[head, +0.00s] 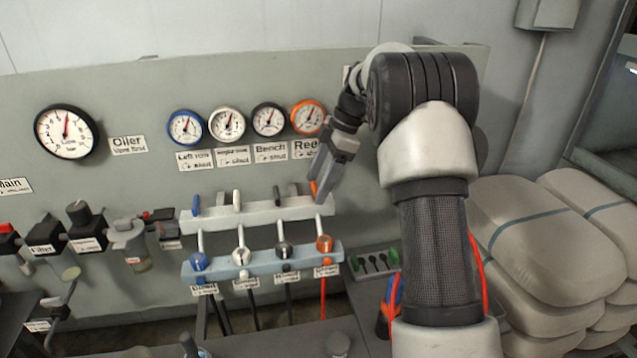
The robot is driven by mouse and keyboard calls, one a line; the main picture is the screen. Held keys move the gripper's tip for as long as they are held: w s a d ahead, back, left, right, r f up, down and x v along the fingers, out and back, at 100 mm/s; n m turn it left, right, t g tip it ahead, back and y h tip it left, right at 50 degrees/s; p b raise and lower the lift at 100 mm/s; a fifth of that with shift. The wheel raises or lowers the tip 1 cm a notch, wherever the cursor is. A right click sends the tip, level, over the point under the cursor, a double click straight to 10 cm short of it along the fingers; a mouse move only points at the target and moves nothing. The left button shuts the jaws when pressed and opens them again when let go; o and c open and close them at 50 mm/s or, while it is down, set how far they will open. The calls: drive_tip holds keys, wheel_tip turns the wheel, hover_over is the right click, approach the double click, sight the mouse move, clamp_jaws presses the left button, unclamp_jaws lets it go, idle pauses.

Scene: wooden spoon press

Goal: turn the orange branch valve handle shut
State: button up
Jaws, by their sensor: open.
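The orange branch valve handle (314,188) is at the right end of the upper pale manifold bar (258,213). Only a small orange part shows, and my gripper partly hides it. My gripper (324,183) is open and points down at this handle, with its fingers right at it. I cannot tell whether the fingers touch the handle or straddle it. An orange-rimmed gauge (308,117) is above, with a label starting "Ree" (305,149) partly covered by my gripper.
Blue (196,204), white (236,200) and dark (277,194) handles stand left on the same bar. A lower blue rail (262,262) carries coloured round fittings. A tray with green items (373,262) is at lower right. Stacked sacks (548,240) fill the right side.

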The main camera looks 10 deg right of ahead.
drive_tip(key=shift+f, duration=0.15)
drive_tip(key=c, duration=1.1)
drive_tip(key=shift+o, duration=0.2)
drive_tip(key=shift+m+b, duration=0.3)
drive_tip(key=m+t+b, duration=0.1)
drive_tip(key=m+b, duration=0.1)
drive_tip(key=m, duration=0.1)
drive_tip(key=shift+s+f+m+t+b, duration=0.1)
drive_tip(key=shift+s+m+t+b, duration=0.05)
drive_tip(key=shift+m+t+b, duration=0.25)
drive_tip(key=m, duration=0.2)
drive_tip(key=m+t+h+b, duration=0.1)
drive_tip(key=m, duration=0.1)
drive_tip(key=shift+s+a+m+b, duration=0.1)
drive_tip(key=shift+a+m+b, duration=0.05)
drive_tip(key=shift+m+b, duration=0.15)
drive_tip(key=m, duration=0.1)
drive_tip(key=m+t+h, duration=0.1)
drive_tip(key=m, duration=0.2)
drive_tip(key=shift+a+r+h, duration=0.15)
drive_tip(key=shift+r+h, duration=0.1)
drive_tip(key=shift+h, duration=0.05)
drive_tip(key=shift+s+a+m+t+h+p, duration=0.15)
drive_tip(key=shift+m+h+p, duration=0.35)
drive_tip(key=shift+m, duration=0.7)
drive_tip(key=shift+w+d+m+t+h+p, duration=0.1)
drive_tip(key=shift+m+t+h+p, duration=0.25)
drive_tip(key=shift+m, duration=0.85)
drive_tip(key=shift+f, duration=0.1)
